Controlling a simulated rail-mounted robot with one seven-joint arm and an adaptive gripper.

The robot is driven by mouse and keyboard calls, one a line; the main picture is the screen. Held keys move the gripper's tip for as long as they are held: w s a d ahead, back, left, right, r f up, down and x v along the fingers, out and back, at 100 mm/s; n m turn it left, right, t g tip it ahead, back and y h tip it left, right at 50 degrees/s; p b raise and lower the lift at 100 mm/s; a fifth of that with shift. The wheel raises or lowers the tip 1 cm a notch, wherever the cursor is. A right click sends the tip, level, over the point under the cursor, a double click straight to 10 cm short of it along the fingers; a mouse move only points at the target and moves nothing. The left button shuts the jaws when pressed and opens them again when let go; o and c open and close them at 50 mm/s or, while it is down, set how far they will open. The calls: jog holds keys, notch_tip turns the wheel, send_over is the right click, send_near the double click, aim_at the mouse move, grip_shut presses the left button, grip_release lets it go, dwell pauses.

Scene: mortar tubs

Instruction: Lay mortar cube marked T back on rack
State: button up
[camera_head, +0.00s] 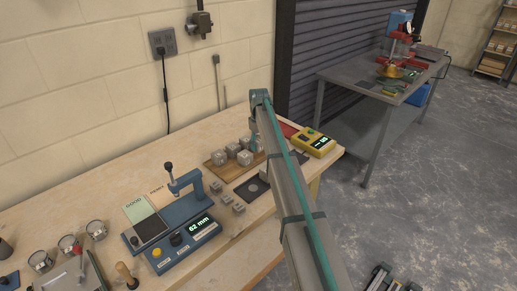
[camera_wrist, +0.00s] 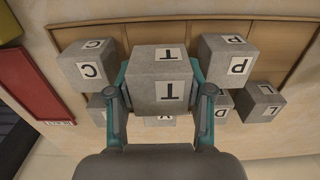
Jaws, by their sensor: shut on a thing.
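In the wrist view, my gripper (camera_wrist: 166,98) is shut on a grey mortar cube marked T (camera_wrist: 162,66). The letter shows on two of its faces. The cube is held in front of the wooden rack (camera_wrist: 90,35); I cannot tell if it touches the rack. Cubes marked C (camera_wrist: 80,70), P (camera_wrist: 220,65), L (camera_wrist: 255,105) and D (camera_wrist: 218,108) sit on or beside the rack around it. Another cube is mostly hidden below the T cube. In the head view, the rack (camera_head: 215,158) stands on the bench with several cubes, and my arm hides part of it.
A blue measuring device (camera_head: 175,238) stands on the bench, left of the rack. Small grey blocks (camera_head: 228,198) lie between them. A yellow meter (camera_head: 314,142) is right of my arm. A red object (camera_wrist: 30,85) lies left of the rack in the wrist view.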

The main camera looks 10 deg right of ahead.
aim_at(259, 155)
jog(key=shift+w+f, duration=0.25)
jog(key=shift+w, duration=0.05)
jog(key=shift+f+p, duration=0.45)
jog(key=shift+f, duration=1.2)
jog(key=shift+f, duration=0.1)
jog(key=o, duration=1.1)
notch_tip(259, 155, up, 12)
jog(key=b, duration=0.2)
jog(key=shift+b, duration=0.3)
